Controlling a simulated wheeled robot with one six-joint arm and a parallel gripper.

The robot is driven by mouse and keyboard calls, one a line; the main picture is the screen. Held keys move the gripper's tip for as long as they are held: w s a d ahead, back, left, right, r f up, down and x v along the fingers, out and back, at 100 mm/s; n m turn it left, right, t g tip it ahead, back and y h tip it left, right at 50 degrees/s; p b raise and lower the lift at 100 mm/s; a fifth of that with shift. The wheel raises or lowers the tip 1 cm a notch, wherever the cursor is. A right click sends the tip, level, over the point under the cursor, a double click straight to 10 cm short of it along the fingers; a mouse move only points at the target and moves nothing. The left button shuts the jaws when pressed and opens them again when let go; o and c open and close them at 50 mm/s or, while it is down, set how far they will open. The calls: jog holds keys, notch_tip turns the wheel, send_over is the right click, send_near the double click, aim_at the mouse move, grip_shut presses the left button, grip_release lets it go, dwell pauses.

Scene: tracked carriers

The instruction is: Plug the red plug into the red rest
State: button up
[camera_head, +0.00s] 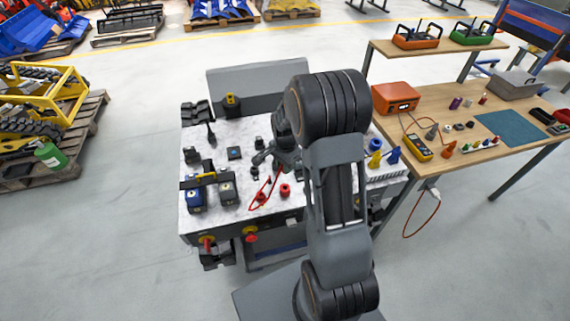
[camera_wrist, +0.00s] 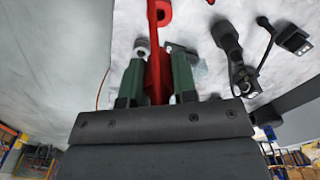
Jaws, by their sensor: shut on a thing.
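My gripper (camera_wrist: 157,68) is shut on a long red piece (camera_wrist: 154,80), seemingly the red plug, with its green fingers on either side. Its far end lies over the pale bench top. A red part with an opening (camera_wrist: 164,12) shows just beyond it at the top edge of the wrist view. In the head view two red pieces stand on the bench near its front edge, one at the left (camera_head: 261,197) and one at the right (camera_head: 285,190). I cannot tell which is the red rest. A thin red cable (camera_head: 254,189) loops beside the left one. My arm hides part of the bench.
The white bench top (camera_head: 222,175) holds several dark parts, blue-and-grey blocks (camera_head: 194,200) at the left and blue and yellow pieces (camera_head: 375,145) at the right. A wooden table (camera_head: 455,110) with tools stands at the right.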

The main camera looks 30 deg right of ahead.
jog(key=shift+f+b, duration=2.3)
jog(key=shift+f, duration=0.6)
jog(key=shift+f+b, duration=2.05)
jog(key=shift+f, duration=0.3)
jog(key=o, duration=1)
jog(key=shift+r, duration=0.15)
notch_tip(320, 180, up, 14)
jog(key=shift+f, duration=0.15)
